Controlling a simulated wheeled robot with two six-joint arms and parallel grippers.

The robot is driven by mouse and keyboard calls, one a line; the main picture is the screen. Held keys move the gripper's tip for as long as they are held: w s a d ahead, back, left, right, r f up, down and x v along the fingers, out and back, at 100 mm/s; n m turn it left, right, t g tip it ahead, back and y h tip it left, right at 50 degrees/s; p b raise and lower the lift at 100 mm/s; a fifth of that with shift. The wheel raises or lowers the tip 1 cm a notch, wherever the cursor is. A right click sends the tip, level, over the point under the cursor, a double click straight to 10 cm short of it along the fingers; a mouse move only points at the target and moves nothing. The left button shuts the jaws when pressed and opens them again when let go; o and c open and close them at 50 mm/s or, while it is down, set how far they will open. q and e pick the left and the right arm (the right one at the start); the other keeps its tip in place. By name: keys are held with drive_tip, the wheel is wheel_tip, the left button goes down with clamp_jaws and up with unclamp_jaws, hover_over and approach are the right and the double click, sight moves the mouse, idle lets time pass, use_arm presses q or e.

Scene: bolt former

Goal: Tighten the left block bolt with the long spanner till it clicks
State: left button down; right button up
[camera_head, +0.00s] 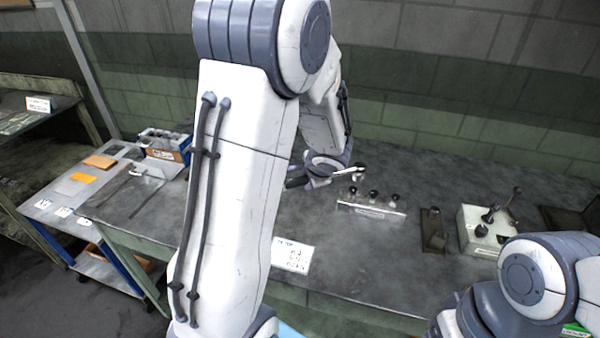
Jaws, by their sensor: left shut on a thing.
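My left gripper (322,181) is above the grey bench, left of the block, and is shut on what looks like the long spanner (348,171). The spanner's pale end points right, above and close to the left block bolt (352,192). I cannot tell whether it touches the bolt. The block (370,211) is a low pale strip with a label and three dark-topped bolts in a row. My left arm covers much of the middle of the view. My right arm shows at the lower right, with its gripper out of view.
A dark holder (433,231) and a pale box with levers (484,232) stand right of the block. A white paper sign (292,256) is at the bench's front edge. A side table (62,208) with orange cards stands at the left. The bench behind the block is clear.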

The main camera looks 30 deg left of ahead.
use_arm(q)
drive_tip(key=s+d+f+n+g+y+b, duration=0.2)
drive_tip(key=s+d+n+b, duration=0.1)
drive_tip(key=s+d+n, duration=0.1)
drive_tip(key=d+n, duration=0.1)
drive_tip(key=d, duration=0.1)
drive_tip(key=shift+s+d+y, duration=0.3)
drive_tip(key=shift+d+y, duration=0.05)
drive_tip(key=shift+y, duration=0.05)
idle(0.3)
drive_tip(key=shift+b, duration=0.55)
idle(1.1)
drive_tip(key=shift+f+b, duration=1.3)
drive_tip(key=shift+b, duration=0.15)
drive_tip(key=shift+a, duration=0.15)
idle(0.4)
drive_tip(key=shift+w+a+m+b, duration=0.1)
drive_tip(key=shift+a+m+b, duration=0.3)
drive_tip(key=shift+a+b, duration=0.2)
drive_tip(key=shift+a, duration=0.25)
